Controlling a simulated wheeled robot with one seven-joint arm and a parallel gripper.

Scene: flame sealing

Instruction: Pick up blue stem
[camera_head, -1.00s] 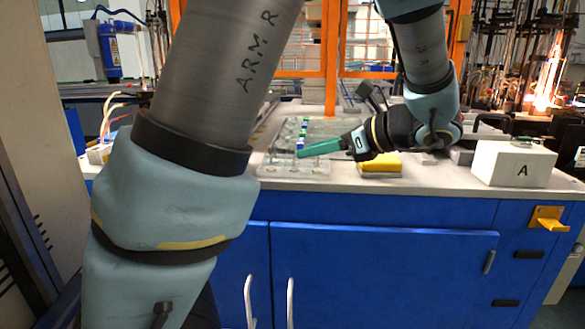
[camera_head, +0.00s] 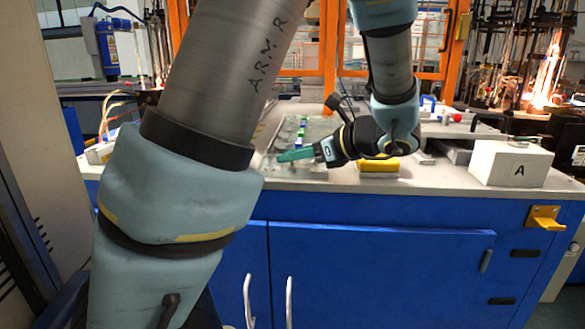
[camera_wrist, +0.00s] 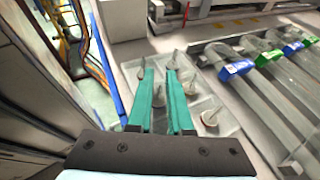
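Several glass stems lie side by side in the right half of the wrist view. The nearest has a blue clip (camera_wrist: 237,69), with a clear tube (camera_wrist: 262,98) running down from it. Farther along are a green clip (camera_wrist: 293,48) and another blue clip (camera_wrist: 313,40). In the head view the clips show as small blue and green spots (camera_head: 301,138) just behind my gripper. My gripper (camera_wrist: 155,74) has two green fingers with a gap between them; it is open and holds no stem. It is left of the stems in the wrist view. It also shows in the head view (camera_head: 280,157).
A clear plate with several upright pegs (camera_wrist: 211,117) lies under and around my fingers. A yellow block (camera_head: 378,166) sits at the bench's front edge, and a white box marked A (camera_head: 510,163) stands at the right. An orange frame (camera_head: 329,80) rises behind.

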